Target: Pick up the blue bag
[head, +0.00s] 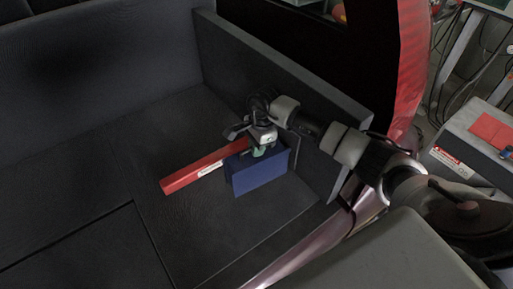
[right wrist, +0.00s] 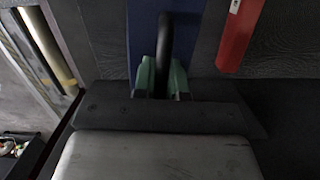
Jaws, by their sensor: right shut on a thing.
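The blue bag (head: 258,173) stands upright on the dark floor of the vehicle's cargo space, in the middle of the head view. My right gripper (head: 260,151) is over the top of the bag. In the right wrist view the green fingertips of my right gripper (right wrist: 163,78) are shut on the dark loop handle of the blue bag (right wrist: 143,28). The lower part of the bag is out of sight in the right wrist view. My left gripper is not in view.
A long red box (head: 190,178) with a white label lies just left of the bag; its end shows in the right wrist view (right wrist: 238,40). A dark side wall (head: 290,80) rises behind the bag. The dark floor to the left is clear.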

